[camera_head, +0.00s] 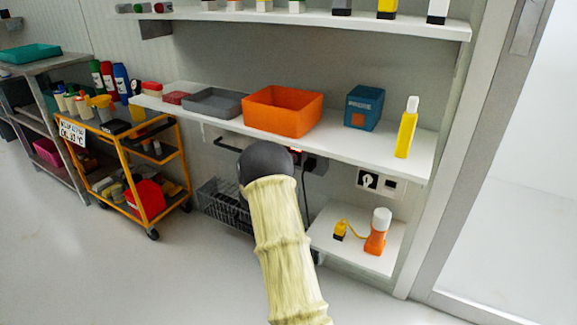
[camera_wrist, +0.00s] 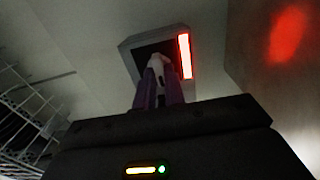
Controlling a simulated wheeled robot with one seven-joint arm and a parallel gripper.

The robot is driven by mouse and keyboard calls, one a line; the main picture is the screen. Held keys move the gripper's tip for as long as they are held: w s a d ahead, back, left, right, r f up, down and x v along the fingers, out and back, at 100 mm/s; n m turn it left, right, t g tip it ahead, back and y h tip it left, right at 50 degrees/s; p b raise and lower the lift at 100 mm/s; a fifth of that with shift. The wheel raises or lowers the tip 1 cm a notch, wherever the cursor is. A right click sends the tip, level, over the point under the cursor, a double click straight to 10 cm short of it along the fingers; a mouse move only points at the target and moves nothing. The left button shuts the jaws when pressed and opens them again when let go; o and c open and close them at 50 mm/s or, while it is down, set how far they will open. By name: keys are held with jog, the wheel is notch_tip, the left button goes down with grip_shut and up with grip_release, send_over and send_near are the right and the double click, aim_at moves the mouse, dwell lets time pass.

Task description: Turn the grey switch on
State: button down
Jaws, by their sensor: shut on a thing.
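The grey switch (camera_wrist: 150,36) is a square box on the wall with a dark face and a lit red strip (camera_wrist: 184,57) on its right side in the wrist view. My gripper (camera_wrist: 157,64) has its fingers close together at the dark face, shut on a small part of the switch. The fingers hide most of that part, so its position is hard to tell. In the head view my arm hides the gripper; a dark wall box (camera_head: 317,165) and a small red glow show just beyond my arm, under the middle shelf.
The middle shelf (camera_head: 380,152) juts out above my arm, holding an orange bin (camera_head: 284,111) and a yellow bottle (camera_head: 406,128). A wire basket (camera_head: 220,204) is left of my arm. A low shelf (camera_head: 345,252) with an orange-and-white bottle (camera_head: 378,232) is to the right.

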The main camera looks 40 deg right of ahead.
jog(key=shift+f, duration=0.2)
jog(key=c, duration=1.5)
grip_release()
jog(key=shift+r, duration=0.1)
jog(key=shift+a, duration=0.1)
jog(key=p+v, duration=0.5)
jog(key=v, duration=1.2)
jog(key=shift+a+p, duration=0.15)
jog(key=shift+p, duration=0.15)
